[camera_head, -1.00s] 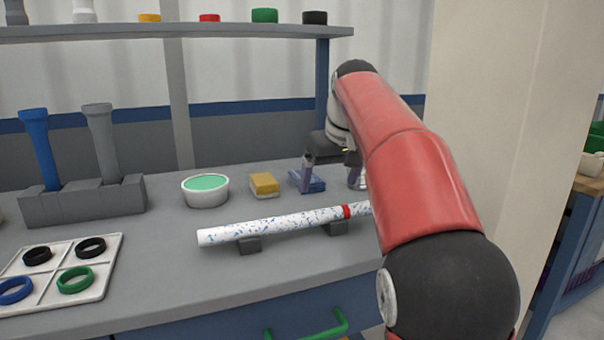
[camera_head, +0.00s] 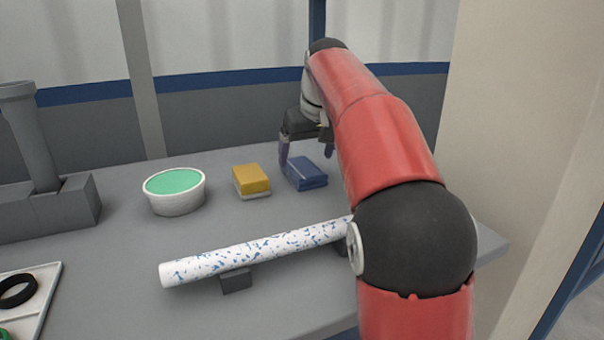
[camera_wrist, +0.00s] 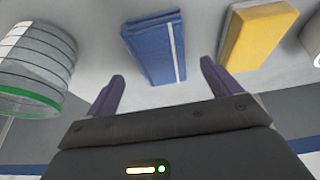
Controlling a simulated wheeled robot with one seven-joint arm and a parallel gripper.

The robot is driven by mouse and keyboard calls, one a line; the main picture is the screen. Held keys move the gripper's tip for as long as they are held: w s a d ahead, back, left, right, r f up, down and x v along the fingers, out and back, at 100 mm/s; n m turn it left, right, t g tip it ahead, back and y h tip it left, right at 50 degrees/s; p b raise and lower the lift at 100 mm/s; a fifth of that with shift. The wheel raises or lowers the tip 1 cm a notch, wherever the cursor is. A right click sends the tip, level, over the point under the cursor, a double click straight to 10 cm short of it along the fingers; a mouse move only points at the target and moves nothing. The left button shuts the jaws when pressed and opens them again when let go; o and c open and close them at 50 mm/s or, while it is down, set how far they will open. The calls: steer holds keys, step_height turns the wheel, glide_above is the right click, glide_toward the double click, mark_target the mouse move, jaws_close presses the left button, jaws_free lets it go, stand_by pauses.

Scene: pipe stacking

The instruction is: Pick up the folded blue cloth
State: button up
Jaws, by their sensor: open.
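The folded blue cloth (camera_head: 306,173) lies flat on the grey bench, right of a yellow sponge. In the wrist view the blue cloth (camera_wrist: 157,47) has a white stripe and lies ahead of the fingertips, roughly between their lines. My gripper (camera_head: 306,158) is open and empty, just behind and above the cloth in the head view. Both purple fingers of my gripper (camera_wrist: 162,75) show in the wrist view, apart from the cloth. The far finger is partly hidden behind my arm in the head view.
A yellow sponge (camera_head: 251,179) sits close left of the cloth, then a white bowl (camera_head: 175,201) with green contents. A speckled white pipe (camera_head: 255,252) rests on dark supports in front. A clear, green-rimmed round container (camera_wrist: 35,65) stands on the cloth's other side.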

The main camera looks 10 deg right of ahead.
mark_target(303, 167)
steer(key=x, duration=0.4)
steer(key=shift+a, duration=0.1)
steer(key=shift+r, duration=0.1)
steer(key=c, duration=1.1)
steer(key=shift+r, duration=0.1)
step_height(303, 167, up, 10)
steer(key=p, duration=0.3)
